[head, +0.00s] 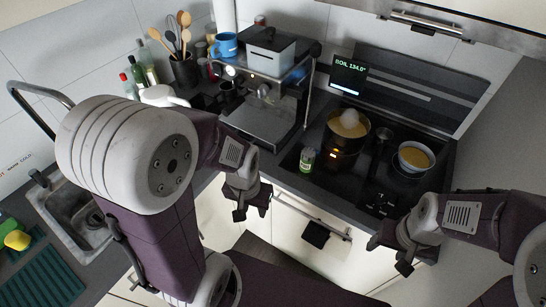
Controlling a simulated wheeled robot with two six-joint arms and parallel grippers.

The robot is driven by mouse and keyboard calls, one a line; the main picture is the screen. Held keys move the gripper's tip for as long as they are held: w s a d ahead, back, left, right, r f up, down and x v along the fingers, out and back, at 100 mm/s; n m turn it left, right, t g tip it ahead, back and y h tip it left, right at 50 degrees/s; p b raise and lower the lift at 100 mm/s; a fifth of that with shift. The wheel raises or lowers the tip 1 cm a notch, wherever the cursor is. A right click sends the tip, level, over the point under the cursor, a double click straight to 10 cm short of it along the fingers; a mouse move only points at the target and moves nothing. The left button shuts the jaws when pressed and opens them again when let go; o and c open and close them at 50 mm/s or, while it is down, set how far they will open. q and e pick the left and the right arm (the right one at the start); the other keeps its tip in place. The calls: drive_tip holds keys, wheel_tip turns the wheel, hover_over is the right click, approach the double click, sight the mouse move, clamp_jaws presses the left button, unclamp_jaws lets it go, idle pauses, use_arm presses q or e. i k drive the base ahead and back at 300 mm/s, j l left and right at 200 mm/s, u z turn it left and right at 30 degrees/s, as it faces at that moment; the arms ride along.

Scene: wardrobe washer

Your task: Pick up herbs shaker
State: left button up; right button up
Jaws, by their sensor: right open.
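A small jar with a green label, which looks like the herbs shaker (307,160), stands upright at the front left of the dark cooktop (345,190), left of a pot. My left gripper (250,211) hangs in front of the counter edge, left of and nearer than the jar. Its fingers look apart and empty. My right gripper (388,256) is open and empty, in front of the counter, right of and nearer than the jar. Neither gripper touches the jar.
A pot (337,154) with yellow liquid and a pale round thing stands close to the jar. A bowl (414,159) of yellow food stands right. A coffee machine (265,105) stands left. A handle bar with a dark cloth (316,234) is on the front below. A sink (75,215) is far left.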

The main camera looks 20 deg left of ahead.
sight(308, 155)
drive_tip(key=u, duration=0.3)
drive_tip(key=k+j, duration=0.1)
drive_tip(key=j, duration=0.35)
drive_tip(key=j+z, duration=0.15)
drive_tip(key=j, duration=0.3)
drive_tip(key=k+j, duration=0.15)
drive_tip(key=j, duration=0.3)
drive_tip(key=z, duration=0.05)
